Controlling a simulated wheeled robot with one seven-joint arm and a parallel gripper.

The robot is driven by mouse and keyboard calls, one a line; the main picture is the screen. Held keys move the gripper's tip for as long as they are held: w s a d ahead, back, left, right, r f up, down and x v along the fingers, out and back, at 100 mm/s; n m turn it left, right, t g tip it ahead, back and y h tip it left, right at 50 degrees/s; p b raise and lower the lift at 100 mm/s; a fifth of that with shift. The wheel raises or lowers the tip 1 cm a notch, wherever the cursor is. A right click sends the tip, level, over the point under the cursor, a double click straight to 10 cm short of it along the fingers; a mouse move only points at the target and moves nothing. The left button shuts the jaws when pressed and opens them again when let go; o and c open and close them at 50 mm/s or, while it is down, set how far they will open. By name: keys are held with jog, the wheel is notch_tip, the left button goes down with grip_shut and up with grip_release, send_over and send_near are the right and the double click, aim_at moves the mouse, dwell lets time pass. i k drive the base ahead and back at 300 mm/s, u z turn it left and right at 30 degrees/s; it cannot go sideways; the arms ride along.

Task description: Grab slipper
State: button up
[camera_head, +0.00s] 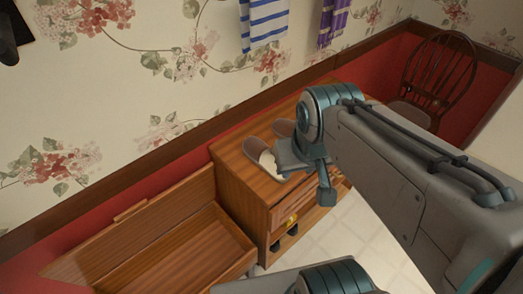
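An open wooden chest (170,262) stands left of the cabinet. The cabinet front has an open shelf with dark items (284,238) and a yellow object (290,220). A wooden chair (440,75) stands at the back right. Tiled floor (345,237) is clear in front.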

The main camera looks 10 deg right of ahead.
aim_at(257, 151)
jog(key=z, duration=0.55)
jog(key=k, duration=1.3)
jog(key=z, duration=1.05)
jog(key=i, duration=1.4)
jog(key=u, duration=1.3)
jog(key=i, duration=0.95)
jog(key=u, duration=0.25)
